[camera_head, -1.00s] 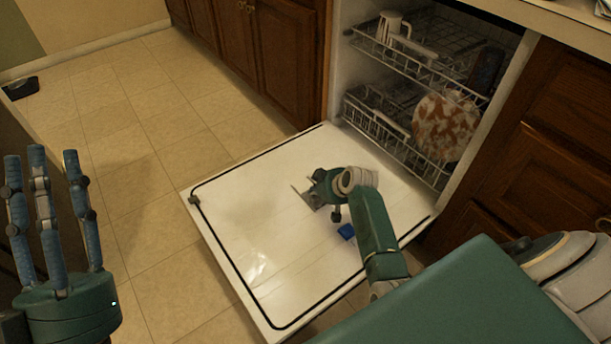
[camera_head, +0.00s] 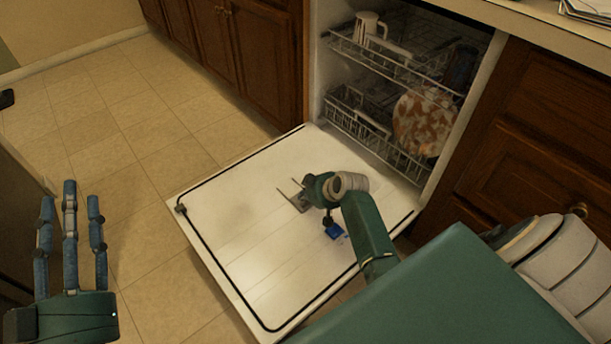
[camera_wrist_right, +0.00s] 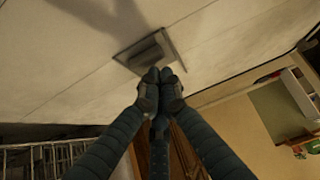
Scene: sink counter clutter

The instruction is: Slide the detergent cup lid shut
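The detergent cup (camera_head: 296,198) is a grey plate on the inner face of the lowered dishwasher door (camera_head: 235,250). My right gripper (camera_head: 312,194) is beside it and partly hides it in the head view. In the right wrist view, the cup (camera_wrist_right: 150,52) shows a raised darker part, likely the lid; I cannot tell how far it covers the cup. My right fingertips (camera_wrist_right: 160,75) are together at the cup's near edge, with nothing visible between them; contact is unclear. My left gripper (camera_head: 70,200) is open and empty, fingers up, at the left.
The upper rack (camera_head: 390,62) holds a white mug (camera_head: 368,25). The lower rack (camera_head: 365,130) holds a patterned plate (camera_head: 423,122). Tiled floor (camera_head: 150,150) lies clear to the left.

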